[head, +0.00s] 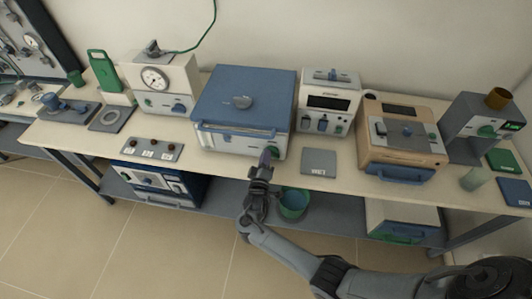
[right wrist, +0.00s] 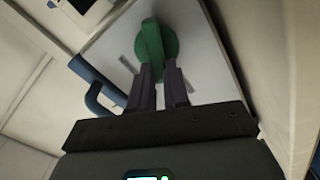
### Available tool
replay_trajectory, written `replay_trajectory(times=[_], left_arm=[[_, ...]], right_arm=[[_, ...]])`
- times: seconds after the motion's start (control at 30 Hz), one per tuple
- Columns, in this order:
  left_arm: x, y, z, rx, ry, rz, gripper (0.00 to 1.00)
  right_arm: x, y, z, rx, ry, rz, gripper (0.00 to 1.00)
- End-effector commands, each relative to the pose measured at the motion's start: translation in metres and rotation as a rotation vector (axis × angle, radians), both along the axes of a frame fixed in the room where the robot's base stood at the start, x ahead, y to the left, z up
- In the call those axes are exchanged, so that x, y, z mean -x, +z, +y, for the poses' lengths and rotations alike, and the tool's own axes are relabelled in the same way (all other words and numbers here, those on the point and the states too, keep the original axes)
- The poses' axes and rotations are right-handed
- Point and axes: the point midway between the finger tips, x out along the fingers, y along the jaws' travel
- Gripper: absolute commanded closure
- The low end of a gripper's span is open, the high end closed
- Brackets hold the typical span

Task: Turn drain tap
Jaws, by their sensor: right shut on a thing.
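The drain tap is a green round knob with a raised grip bar (right wrist: 152,42) on the pale front of the blue-lidded furnace. In the head view the tap (head: 274,151) shows at the lower right of that front, partly hidden by my right gripper. My right gripper (head: 266,158) reaches up to it from below. In the right wrist view the two dark fingers of my right gripper (right wrist: 160,72) are shut on the lower end of the tap's grip bar. My left gripper is not in view.
The furnace's blue lid (head: 245,92) is down, with a blue handle bar along its front. A green bucket (head: 292,204) stands on the lower shelf below the tap. A grey plate (head: 319,162) lies to the right on the bench (head: 340,176).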

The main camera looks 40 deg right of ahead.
Motion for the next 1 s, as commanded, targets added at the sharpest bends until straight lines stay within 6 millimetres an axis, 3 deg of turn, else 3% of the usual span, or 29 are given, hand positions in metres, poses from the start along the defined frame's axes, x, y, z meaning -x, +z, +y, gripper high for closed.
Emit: replay_trajectory(times=[0.5, 1.0], left_arm=[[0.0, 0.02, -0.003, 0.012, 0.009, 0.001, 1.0], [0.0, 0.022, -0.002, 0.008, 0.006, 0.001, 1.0]], right_arm=[[-0.002, -0.006, 0.002, 0.254, 0.001, 0.281, 1.0], [-0.002, -0.009, 0.002, 0.313, 0.001, 0.346, 1.0]])
